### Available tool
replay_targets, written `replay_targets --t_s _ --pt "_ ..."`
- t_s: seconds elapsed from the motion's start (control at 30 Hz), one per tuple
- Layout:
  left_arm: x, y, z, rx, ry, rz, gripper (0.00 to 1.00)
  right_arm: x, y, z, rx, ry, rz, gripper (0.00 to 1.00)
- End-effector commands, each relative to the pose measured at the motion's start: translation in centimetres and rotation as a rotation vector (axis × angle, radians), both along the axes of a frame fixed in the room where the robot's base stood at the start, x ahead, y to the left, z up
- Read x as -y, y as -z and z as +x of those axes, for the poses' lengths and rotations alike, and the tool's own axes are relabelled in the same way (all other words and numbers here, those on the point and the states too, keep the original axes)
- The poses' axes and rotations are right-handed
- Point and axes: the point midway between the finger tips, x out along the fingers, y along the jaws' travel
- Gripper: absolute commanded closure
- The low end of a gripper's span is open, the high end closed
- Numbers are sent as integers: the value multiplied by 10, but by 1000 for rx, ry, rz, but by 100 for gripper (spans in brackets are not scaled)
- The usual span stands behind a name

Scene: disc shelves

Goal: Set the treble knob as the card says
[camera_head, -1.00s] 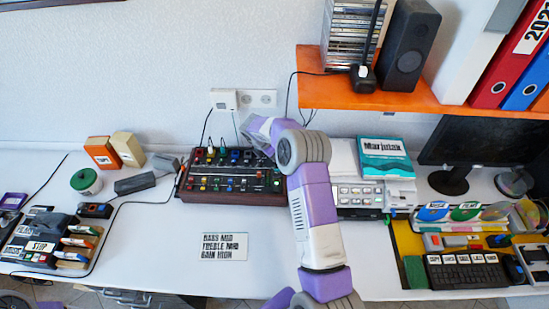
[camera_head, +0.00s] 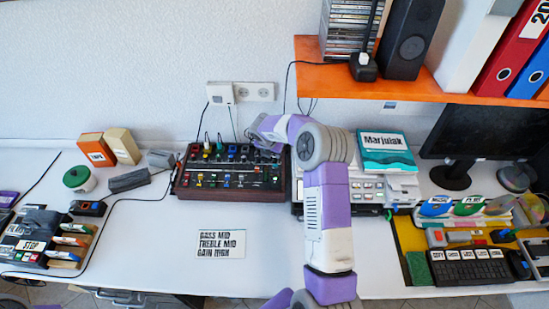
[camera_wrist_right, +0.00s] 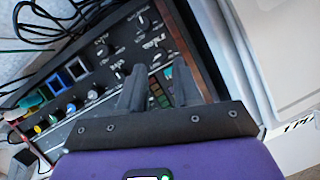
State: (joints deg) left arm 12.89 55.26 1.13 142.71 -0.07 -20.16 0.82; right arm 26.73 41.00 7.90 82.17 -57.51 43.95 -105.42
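The dark mixer (camera_head: 232,194) with wood-coloured sides stands against the wall and carries several knobs and coloured buttons. The card (camera_head: 221,244) lies flat in front of it and reads BASS MID, TREBLE MID, GAIN HIGH. My right gripper (camera_head: 262,141) is over the mixer's back right corner; its fingertips are hard to see there. In the right wrist view, its two dark fingers (camera_wrist_right: 158,78) are apart with nothing between them, above the panel. The TREBLE label (camera_wrist_right: 153,41) shows just beyond them, with small light-marked knobs around it.
A grey device (camera_head: 368,189) with a book (camera_head: 387,152) on it stands close right of the mixer. An orange shelf (camera_head: 400,88) hangs above right. Cables run behind the mixer. The table in front, around the card, is clear.

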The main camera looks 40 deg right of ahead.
Motion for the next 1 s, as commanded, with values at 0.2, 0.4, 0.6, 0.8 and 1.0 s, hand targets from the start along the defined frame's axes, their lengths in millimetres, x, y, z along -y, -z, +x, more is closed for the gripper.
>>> replay_targets --t_s 0.2,0.4,0.6,0.8,1.0 --pt "0 7 0 0 0 0 53 11 34 6 0 4 2 68" --pt "0 9 0 0 0 0 53 17 46 9 0 4 1 68" --pt "0 9 0 0 0 0 53 17 46 9 1 4 0 68" --pt "0 9 0 0 0 0 53 17 46 9 1 4 0 89" --pt "0 8 0 0 0 0 53 17 46 9 0 10 0 100"
